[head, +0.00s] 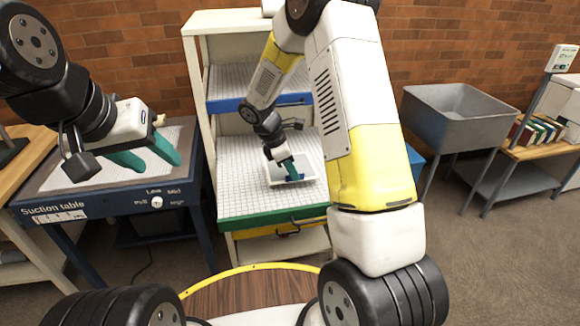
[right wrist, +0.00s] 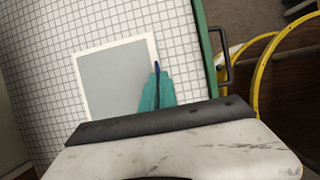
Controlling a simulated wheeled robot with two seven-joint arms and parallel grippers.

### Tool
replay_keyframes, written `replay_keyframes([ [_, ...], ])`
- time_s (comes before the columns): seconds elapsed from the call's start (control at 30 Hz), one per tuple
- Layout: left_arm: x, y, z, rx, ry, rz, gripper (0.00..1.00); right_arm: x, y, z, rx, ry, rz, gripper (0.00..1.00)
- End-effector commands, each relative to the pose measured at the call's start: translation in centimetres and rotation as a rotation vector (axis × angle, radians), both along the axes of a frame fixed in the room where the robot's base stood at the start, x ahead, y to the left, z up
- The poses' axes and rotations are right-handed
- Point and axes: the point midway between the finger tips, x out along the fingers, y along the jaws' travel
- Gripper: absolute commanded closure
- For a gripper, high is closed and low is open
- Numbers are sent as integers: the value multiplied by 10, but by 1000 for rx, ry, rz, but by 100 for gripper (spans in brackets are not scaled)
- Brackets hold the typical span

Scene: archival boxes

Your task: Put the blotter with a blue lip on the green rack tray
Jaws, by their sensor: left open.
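The blotter, a grey square with a white border, shows in the right wrist view (right wrist: 112,80) and in the head view (head: 307,168). It is on or just above the gridded surface of the green-fronted rack tray (head: 242,190); any small gap cannot be told. Its blue lip (right wrist: 156,66) is at one edge, between the teal fingertips of my right gripper (right wrist: 156,88). That gripper is close to shut, pinching the lip, and also shows in the head view (head: 291,172). My left gripper (head: 157,163) is open and empty over the suction table.
The suction table (head: 70,180) stands at left. A blue-fronted tray (head: 225,104) is above the green one in the rack, and a yellow-fronted one (head: 285,232) is below. A grey sink (head: 455,110) and a bench with books (head: 537,132) are at right.

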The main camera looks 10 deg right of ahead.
Motion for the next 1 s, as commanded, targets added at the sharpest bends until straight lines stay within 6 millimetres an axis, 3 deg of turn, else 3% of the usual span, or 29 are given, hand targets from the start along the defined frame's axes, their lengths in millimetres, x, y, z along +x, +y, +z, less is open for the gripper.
replay_keyframes([
  [0.3, 0, 0, 0, 0, 0, 0, 51, 5, -23, -7, 0, 1, 1, 100],
  [0.5, 0, 0, 0, 0, 0, 0, 51, 5, -21, -36, 0, 0, 1, 100],
  [0.87, 0, 0, 0, 0, 0, 0, 51, 5, -21, -40, 0, 0, 0, 100],
  [0.9, 0, 0, 0, 0, 0, 0, 51, 5, -21, -40, 0, 0, 0, 89],
  [1.0, 0, 0, 0, 0, 0, 0, 51, 5, -21, -40, 0, 0, 0, 75],
])
